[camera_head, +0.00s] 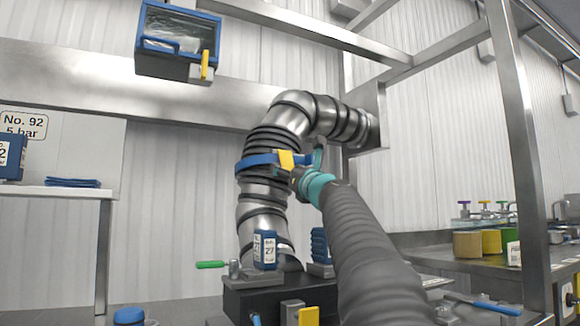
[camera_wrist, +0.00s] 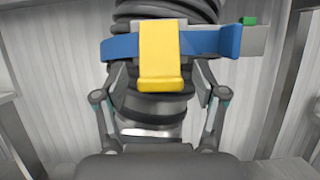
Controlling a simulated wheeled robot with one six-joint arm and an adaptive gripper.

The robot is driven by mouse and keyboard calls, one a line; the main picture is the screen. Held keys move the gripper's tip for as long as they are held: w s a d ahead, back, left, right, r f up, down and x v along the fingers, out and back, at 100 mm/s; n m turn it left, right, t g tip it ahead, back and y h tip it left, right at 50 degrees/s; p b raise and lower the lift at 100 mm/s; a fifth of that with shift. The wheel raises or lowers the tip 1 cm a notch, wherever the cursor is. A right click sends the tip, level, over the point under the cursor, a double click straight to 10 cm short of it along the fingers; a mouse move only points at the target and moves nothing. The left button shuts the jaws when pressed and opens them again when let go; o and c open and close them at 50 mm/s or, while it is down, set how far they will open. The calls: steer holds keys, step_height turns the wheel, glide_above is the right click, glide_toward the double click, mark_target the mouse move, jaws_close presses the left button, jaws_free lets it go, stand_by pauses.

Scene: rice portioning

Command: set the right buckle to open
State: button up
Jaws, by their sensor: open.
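A yellow buckle (camera_head: 286,160) sits on a blue band (camera_head: 257,162) around a ribbed metal pipe. In the wrist view the yellow buckle (camera_wrist: 160,55) hangs down over the blue band (camera_wrist: 122,47), its lower lip towards me. My gripper (camera_head: 300,172) is at the buckle in the head view. In the wrist view its two fingers (camera_wrist: 160,88) stand apart, one on each side of the buckle's lower part, with nothing clamped between them. I cannot tell whether they touch the band. Whether this is the right buckle is not clear.
The pipe (camera_head: 263,215) rises from a black base and bends right into a metal wall bracket. A green-handled lever (camera_head: 211,265) sticks out left of the pipe's foot. A blue box (camera_head: 178,45) with a yellow latch hangs above. A steel post (camera_head: 518,160) stands at right.

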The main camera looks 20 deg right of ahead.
steer(key=shift+w, duration=0.2)
jaws_close()
steer(key=shift+r, duration=0.1)
steer(key=shift+s+r+p, duration=0.1)
steer(key=shift+p, duration=0.25)
